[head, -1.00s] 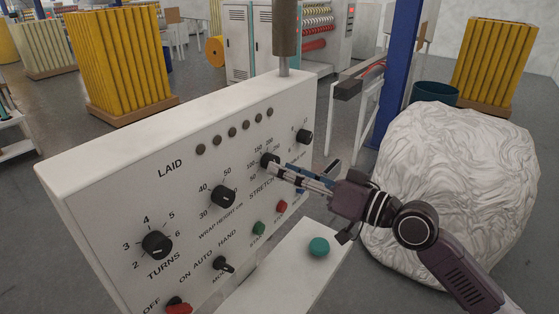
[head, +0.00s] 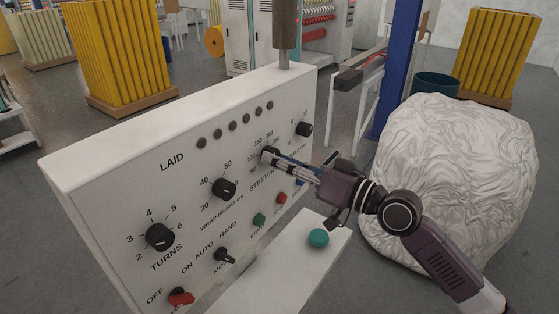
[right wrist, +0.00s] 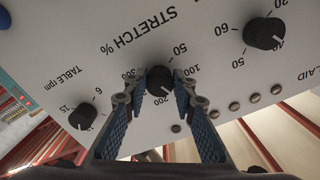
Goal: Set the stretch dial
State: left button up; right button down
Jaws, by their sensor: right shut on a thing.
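The stretch dial (head: 268,151) is a black round knob on the white sloping control panel (head: 110,166), partly hidden by my right gripper (head: 274,157) in the head view. In the right wrist view, the dial (right wrist: 160,80) sits between the two fingertips of my right gripper (right wrist: 159,77), one on each side. The gripper is shut on it. Numbers 50, 100, 200 and 300 are printed around the dial. A pale mark shows on the edge near 200, but its exact setting is hard to read. My left gripper is out of view.
The table rpm dial (right wrist: 82,116) and wrap height dial (right wrist: 264,33) flank the stretch dial. Below it are a red button (head: 281,198) and a green button (head: 259,220). A large wrapped white bundle (head: 450,180) stands right of the panel, near my right arm.

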jog(key=shift+w+d+f+n+b, duration=0.1)
jog(key=shift+n+b, duration=2.25)
jog(key=shift+b, duration=0.6)
jog(key=shift+w+n+b, duration=0.1)
jog(key=shift+n+b, duration=2.25)
jog(key=shift+b, duration=0.6)
jog(key=c, duration=1.6)
grip_release()
jog(key=shift+d, duration=0.1)
